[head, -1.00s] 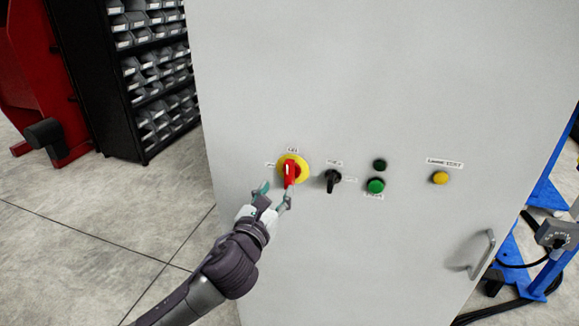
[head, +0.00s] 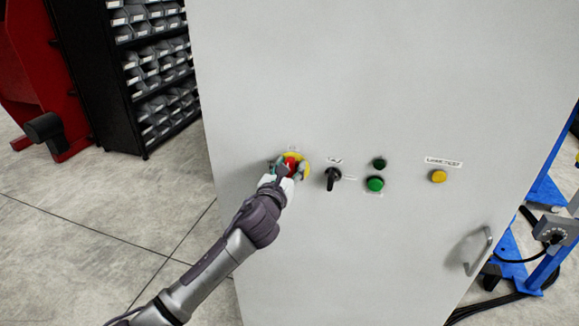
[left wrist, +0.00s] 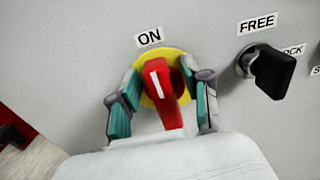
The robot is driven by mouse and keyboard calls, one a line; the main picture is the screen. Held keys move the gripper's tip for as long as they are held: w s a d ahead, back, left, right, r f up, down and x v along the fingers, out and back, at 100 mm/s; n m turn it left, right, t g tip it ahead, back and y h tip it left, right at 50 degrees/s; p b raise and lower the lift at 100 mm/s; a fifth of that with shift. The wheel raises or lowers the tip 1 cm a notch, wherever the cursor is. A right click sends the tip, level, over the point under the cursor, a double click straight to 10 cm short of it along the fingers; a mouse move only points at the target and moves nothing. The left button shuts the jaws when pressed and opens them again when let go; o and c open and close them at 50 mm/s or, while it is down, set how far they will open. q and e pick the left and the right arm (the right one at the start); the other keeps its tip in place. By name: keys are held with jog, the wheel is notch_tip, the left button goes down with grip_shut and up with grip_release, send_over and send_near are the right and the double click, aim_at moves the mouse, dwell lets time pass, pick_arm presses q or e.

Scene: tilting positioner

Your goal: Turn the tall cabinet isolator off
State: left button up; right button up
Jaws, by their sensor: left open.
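The tall cabinet (head: 390,90) is light grey and fills the middle of the head view. Its isolator is a red handle (left wrist: 158,92) on a yellow round plate (left wrist: 179,58), under a label reading ON. The white mark on the handle points up toward that label, leaning slightly left. My left gripper (left wrist: 160,100) is open, with one finger on each side of the red handle; I cannot tell whether either finger touches it. In the head view the left gripper (head: 288,170) hides much of the isolator (head: 292,159). My right gripper is not in view.
A black selector knob (head: 332,179) labelled FREE sits close to the right of the isolator. Green buttons (head: 375,184) and a yellow button (head: 438,176) are farther right. A door handle (head: 480,250) is at lower right. A bin rack (head: 150,80) stands left of the cabinet.

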pick_arm(q)
jog(key=c, duration=0.8)
grip_shut()
